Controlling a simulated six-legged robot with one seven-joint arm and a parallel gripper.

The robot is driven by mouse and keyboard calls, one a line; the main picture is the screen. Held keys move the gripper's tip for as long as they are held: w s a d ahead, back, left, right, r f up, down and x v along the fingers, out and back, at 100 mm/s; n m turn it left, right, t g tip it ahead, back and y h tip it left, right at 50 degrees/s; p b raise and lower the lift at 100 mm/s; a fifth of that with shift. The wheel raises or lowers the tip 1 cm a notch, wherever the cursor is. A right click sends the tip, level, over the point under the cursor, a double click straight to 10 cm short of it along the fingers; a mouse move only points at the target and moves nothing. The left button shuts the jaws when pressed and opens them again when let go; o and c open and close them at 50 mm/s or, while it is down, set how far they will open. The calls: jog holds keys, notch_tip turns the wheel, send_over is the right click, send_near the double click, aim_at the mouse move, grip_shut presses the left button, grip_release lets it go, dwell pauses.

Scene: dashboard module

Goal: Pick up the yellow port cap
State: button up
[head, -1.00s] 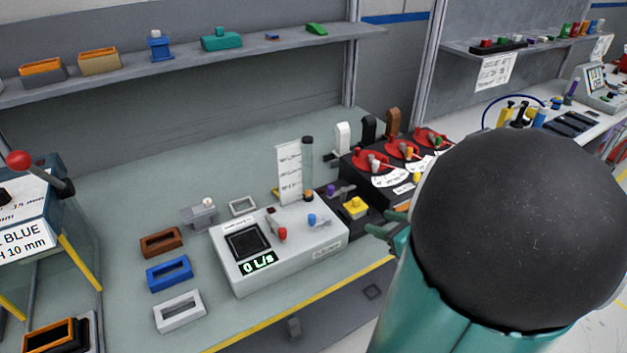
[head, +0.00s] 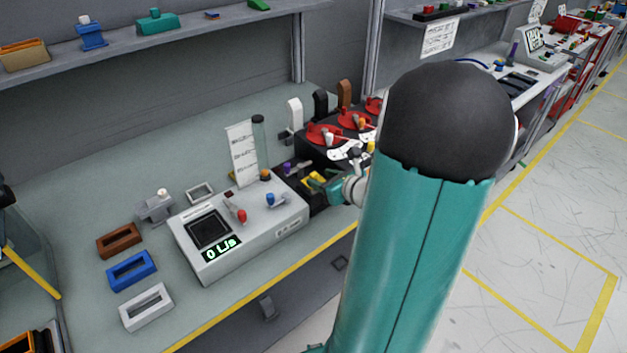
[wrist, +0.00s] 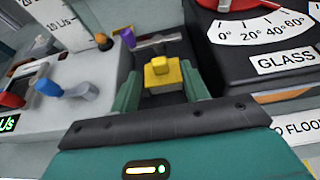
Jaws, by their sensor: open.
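The yellow port cap (wrist: 162,76), a square block with a smaller raised knob, sits in a dark recess between the light grey flow meter box and the black dial box. My gripper (wrist: 163,84) is open and empty, with one teal finger to the left of the cap and one to the right. I cannot tell whether either finger touches it. In the head view my gripper (head: 321,187) is at the cap (head: 314,178), which it partly hides.
The flow meter box (head: 240,230) with red and blue levers stands to the left. The black dial box (wrist: 250,50) rises close on the right. A purple-knobbed part (wrist: 128,38) lies behind the cap. Brown, blue and white frames lie farther left on the bench.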

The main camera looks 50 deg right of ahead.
aim_at(314, 178)
jog(key=x, duration=0.2)
jog(key=shift+w+d, duration=0.1)
jog(key=shift+w, duration=0.2)
grip_shut()
